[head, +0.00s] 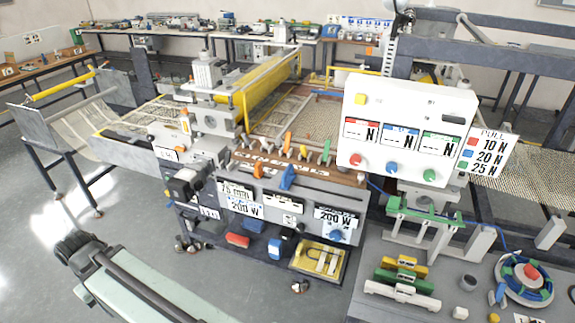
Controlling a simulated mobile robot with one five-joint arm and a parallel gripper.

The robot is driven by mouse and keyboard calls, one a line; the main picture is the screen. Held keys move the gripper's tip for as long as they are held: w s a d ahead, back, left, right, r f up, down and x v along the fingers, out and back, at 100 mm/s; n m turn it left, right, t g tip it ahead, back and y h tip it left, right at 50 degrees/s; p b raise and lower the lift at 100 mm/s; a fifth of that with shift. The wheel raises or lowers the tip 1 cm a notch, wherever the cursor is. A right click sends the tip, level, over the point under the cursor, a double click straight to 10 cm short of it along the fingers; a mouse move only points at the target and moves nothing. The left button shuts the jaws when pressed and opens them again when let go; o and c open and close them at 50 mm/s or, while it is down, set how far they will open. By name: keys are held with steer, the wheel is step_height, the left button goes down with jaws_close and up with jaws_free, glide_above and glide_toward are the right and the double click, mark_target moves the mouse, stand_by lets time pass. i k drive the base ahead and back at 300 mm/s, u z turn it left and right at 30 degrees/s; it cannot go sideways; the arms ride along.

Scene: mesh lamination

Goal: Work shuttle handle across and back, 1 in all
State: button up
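I cannot tell which part is the shuttle handle; no label for it is readable. The machine's console (285,205) stands in the middle of the head view. A blue lever (288,177) and an orange knob (258,171) are on its front edge. An orange lever (287,141) and a green lever (326,151) stand upright on the deck behind them. My arm link (150,285) enters at the lower left and ends in a dark rounded part, apart from the console. I see no gripper fingers.
A white panel (405,105) with displays and coloured knobs stands right of the console. A grey bench (400,309) at the lower right carries coloured clamps and a blue-rimmed wheel (524,280). A roller stand (33,105) is at the left. Grey floor between stand and console is free.

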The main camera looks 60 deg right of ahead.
mark_target(289, 176)
steer(key=z, duration=0.05)
steer(key=i, duration=0.95)
steer(key=u, duration=0.05)
